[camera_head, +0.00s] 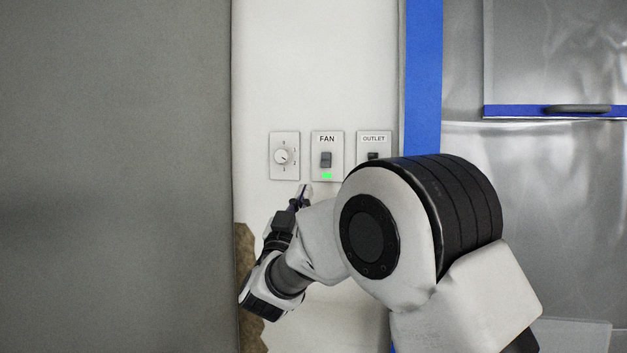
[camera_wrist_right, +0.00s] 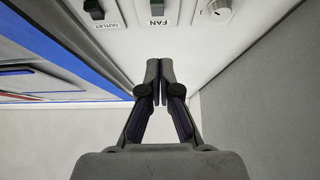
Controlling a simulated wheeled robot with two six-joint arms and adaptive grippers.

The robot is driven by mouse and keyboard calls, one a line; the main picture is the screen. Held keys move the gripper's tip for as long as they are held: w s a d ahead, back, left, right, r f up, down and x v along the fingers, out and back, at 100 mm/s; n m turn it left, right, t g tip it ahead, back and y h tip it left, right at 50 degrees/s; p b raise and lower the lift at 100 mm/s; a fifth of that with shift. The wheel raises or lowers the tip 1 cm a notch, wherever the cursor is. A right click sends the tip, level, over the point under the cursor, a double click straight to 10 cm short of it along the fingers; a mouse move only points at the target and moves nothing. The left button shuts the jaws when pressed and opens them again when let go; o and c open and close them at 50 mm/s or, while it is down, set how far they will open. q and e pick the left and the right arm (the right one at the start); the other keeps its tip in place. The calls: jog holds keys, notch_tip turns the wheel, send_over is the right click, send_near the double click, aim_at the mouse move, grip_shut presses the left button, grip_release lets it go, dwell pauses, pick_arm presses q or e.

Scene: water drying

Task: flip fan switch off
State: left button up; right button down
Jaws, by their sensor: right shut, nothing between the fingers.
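The fan switch (camera_head: 326,159) is a dark toggle on a white plate marked FAN, on the white wall panel in the head view. A green light (camera_head: 327,176) glows below the toggle. My right gripper (camera_head: 304,190) is shut and empty, with its tips just below and left of the FAN plate in that view. In the right wrist view the shut fingertips (camera_wrist_right: 160,66) point toward the wall, below the FAN plate and its toggle (camera_wrist_right: 158,2). The fingers look apart from the switch. My left gripper is not in view.
A dial (camera_head: 281,156) is left of the FAN plate, and an OUTLET switch (camera_head: 373,156) is right of it, partly behind my arm. A grey wall (camera_head: 115,170) bounds the left. A blue strip (camera_head: 423,80) and metal panels are on the right.

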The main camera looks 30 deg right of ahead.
aim_at(325, 159)
jog(key=p+x, duration=0.2)
jog(key=x, duration=0.2)
jog(key=f+p+x, duration=0.1)
jog(key=p+x, duration=0.1)
jog(key=x, duration=0.2)
jog(key=d+p+x, duration=0.1)
jog(key=p+x, duration=0.2)
jog(key=shift+w+d, duration=0.3)
jog(key=shift+w, duration=0.15)
jog(key=shift+w+d+f, duration=0.3)
jog(key=shift+w+d, duration=0.05)
